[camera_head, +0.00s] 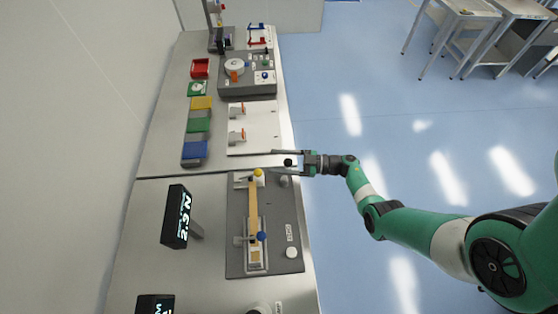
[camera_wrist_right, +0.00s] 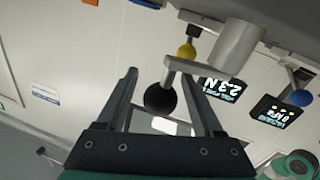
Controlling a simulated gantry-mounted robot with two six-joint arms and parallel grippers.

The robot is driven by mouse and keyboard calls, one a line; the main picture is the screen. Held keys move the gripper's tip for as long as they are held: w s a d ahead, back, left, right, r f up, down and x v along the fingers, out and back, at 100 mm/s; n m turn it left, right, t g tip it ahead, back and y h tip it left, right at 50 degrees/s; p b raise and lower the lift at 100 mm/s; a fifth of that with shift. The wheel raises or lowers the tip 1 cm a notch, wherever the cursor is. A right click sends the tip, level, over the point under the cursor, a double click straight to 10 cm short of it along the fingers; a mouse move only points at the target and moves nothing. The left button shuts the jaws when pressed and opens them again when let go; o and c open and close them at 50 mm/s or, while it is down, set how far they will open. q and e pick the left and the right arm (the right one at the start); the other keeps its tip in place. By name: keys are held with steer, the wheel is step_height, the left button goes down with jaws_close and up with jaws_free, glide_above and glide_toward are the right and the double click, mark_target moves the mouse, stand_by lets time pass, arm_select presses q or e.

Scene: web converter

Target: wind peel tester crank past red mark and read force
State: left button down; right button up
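The peel tester (camera_head: 280,235) is a dark grey plate with a tan strip (camera_head: 253,208), a yellow knob (camera_head: 259,172) and a blue knob (camera_head: 262,236). Its crank has a black ball (camera_head: 288,162) on a grey arm, which also shows in the right wrist view (camera_wrist_right: 160,99). My right gripper (camera_head: 285,164) is open, with its fingers on either side of the black ball and a gap at each side. The force display (camera_head: 178,216) appears to read 2.3 N. I cannot make out a red mark. My left gripper is not in view.
A second display (camera_head: 155,304) stands at the near left. Beyond the tester are a white board with orange-tipped clamps (camera_head: 253,128), blue, green and yellow pads (camera_head: 195,150), a red bin (camera_head: 200,67) and a grey device (camera_head: 248,85).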

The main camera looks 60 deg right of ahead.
steer(key=v, duration=1.1)
steer(key=shift+s, duration=0.3)
steer(key=shift+d, duration=0.15)
